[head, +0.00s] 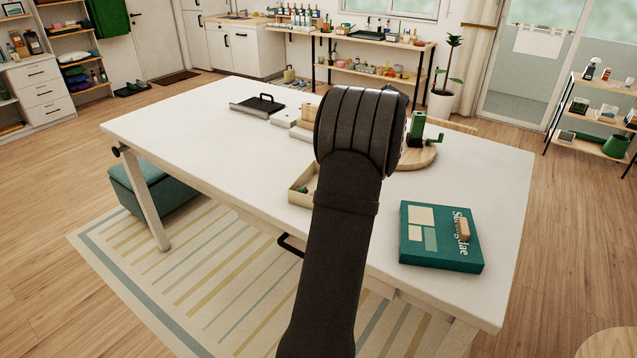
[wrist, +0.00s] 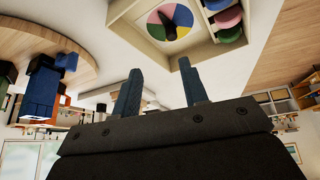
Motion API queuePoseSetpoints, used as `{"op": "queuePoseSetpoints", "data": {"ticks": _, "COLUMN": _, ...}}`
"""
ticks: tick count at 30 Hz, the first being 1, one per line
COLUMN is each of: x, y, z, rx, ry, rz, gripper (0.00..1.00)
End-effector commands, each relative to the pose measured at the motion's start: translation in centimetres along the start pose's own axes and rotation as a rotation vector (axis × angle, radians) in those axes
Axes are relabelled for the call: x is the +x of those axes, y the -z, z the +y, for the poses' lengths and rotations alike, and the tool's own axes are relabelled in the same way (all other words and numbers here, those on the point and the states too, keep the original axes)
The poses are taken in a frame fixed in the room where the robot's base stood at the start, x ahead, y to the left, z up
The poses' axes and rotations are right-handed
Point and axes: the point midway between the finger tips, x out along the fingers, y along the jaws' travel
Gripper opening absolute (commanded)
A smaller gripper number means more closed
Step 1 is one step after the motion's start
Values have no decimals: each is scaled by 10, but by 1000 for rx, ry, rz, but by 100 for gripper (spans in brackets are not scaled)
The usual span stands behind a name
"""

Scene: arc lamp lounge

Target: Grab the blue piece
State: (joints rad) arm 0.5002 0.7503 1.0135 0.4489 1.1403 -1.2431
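The blue piece (wrist: 42,90) shows at the left of the wrist view, a blocky upright shape on a round wooden board (wrist: 50,25). In the head view the round board (head: 420,158) carries a green piece (head: 417,126). My arm covers the board's left side there, and I cannot make out the blue piece or my fingers.
A shallow box with a coloured spinner (wrist: 168,20) and round discs (wrist: 228,17) is near my gripper; its wall shows in the head view (head: 298,186). A teal game box (head: 425,248) lies at the right.

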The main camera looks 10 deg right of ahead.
Motion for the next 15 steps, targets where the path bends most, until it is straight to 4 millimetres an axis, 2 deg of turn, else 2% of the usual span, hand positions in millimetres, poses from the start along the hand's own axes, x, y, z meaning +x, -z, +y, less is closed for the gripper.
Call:
{"op": "queuePoseSetpoints", "data": {"ticks": 5, "x": 0, "y": 1, "z": -2, "rx": 6, "ry": -1, "rz": -3, "gripper": 40}}
{"op": "queuePoseSetpoints", "data": {"ticks": 8, "x": -3, "y": 4, "z": -10, "rx": 50, "ry": -8, "rz": -21, "gripper": 40}}
{"op": "queuePoseSetpoints", "data": {"ticks": 15, "x": -16, "y": 16, "z": -53, "rx": 327, "ry": -80, "rz": -120, "gripper": 40}}
